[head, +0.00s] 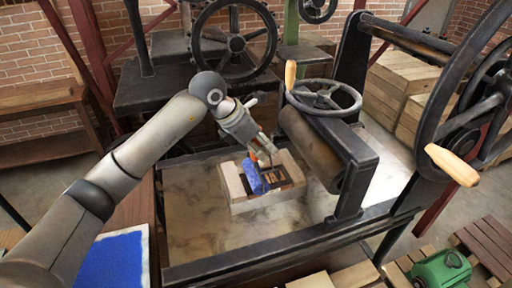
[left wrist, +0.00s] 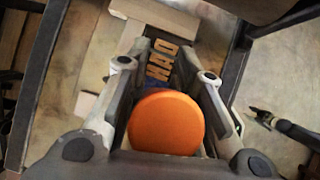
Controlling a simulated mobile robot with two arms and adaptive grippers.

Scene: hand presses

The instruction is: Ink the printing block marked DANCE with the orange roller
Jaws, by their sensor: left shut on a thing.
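My left gripper (head: 268,158) is shut on the orange roller and holds it over the printing block. In the left wrist view the roller's round orange end (left wrist: 165,122) sits between the fingers. In the head view its blue-coated drum (head: 252,176) is at the left part of the block, at or just above the letters; contact cannot be told. The block's raised letters (left wrist: 165,62) show beyond the roller in the left wrist view, partly hidden. The letters stand in a pale wooden frame (head: 234,190) on the press bed. A dark jaw-like shape (left wrist: 262,117), probably my right gripper, shows small.
The press bed (head: 195,220) around the frame is bare. A blue ink slab (head: 110,262) lies at the lower left. A green motor (head: 440,270) is at the lower right.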

